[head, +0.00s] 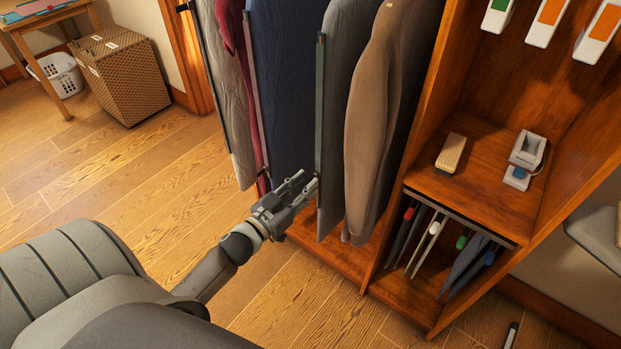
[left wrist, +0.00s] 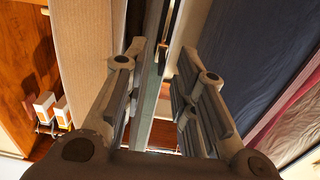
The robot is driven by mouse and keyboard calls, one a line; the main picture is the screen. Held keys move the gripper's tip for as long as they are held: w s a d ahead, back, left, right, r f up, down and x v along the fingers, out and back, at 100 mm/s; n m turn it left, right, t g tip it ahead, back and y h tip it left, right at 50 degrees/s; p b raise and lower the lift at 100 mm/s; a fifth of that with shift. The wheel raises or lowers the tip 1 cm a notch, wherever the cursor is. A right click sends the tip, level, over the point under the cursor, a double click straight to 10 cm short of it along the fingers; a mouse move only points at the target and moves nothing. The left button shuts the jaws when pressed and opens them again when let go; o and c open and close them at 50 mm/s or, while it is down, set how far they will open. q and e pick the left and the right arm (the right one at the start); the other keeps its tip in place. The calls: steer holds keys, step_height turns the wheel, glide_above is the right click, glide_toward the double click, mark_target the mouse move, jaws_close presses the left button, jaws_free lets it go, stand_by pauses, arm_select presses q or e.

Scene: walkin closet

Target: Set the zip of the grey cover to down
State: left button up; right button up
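A dark grey cover (head: 345,70) hangs between a navy cover and a brown coat, with a narrow grey-green strip (head: 320,110) down its front edge. A small dark piece shows at the strip's top; I cannot tell if it is the zip pull. A lighter grey cover (head: 216,85) hangs further left. My left gripper (head: 303,184) is near the strip's lower end. In the left wrist view my left gripper (left wrist: 165,65) is open, its fingers apart, with the strip (left wrist: 151,105) showing between them. I cannot tell whether they touch it. My right gripper is not in view.
The navy cover (head: 284,90) and brown coat (head: 385,100) hang close on both sides. A wooden shelf unit (head: 490,190) with hanging items stands at the right. A wicker box (head: 122,80) and white basket (head: 60,75) stand back left. The floor at left is clear.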

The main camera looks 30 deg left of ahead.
arm_select(q)
steer(key=shift+w, duration=0.95)
steer(key=shift+w+d, duration=0.1)
steer(key=shift+w, duration=0.25)
steer(key=shift+c, duration=0.8)
jaws_close()
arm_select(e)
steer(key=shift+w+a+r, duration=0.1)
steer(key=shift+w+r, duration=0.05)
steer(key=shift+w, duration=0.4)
